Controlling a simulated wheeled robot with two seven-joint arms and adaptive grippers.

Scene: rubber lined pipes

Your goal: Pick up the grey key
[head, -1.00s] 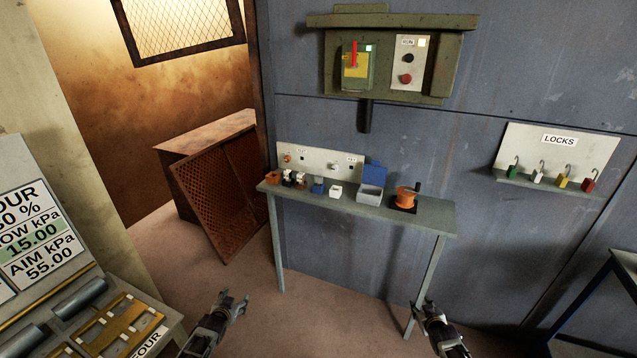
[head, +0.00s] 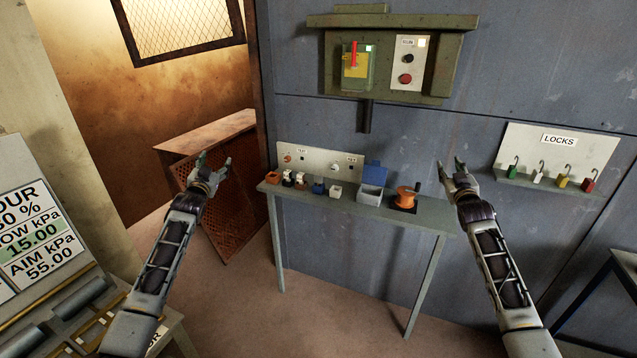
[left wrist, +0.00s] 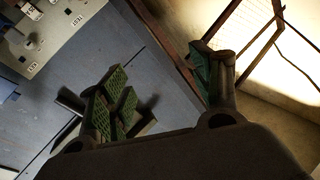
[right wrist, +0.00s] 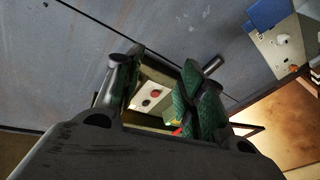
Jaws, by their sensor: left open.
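I cannot clearly pick out a grey key. A small grey-white piece (head: 334,167) sits on the upright panel (head: 312,158) at the back of the bench, beside a KEY label. It also shows, small, in the left wrist view (left wrist: 31,42), and may be the key or its switch. My left gripper (head: 214,162) is open and empty, raised to the left of the bench. My right gripper (head: 450,164) is raised at the bench's right end, its fingers apart and empty.
The narrow bench (head: 436,217) carries an orange block (head: 272,177), small blocks, a grey box with blue lid (head: 372,193) and an orange round part (head: 406,197). A lock board (head: 520,150) hangs at right. A rusty mesh panel (head: 225,215) leans at left.

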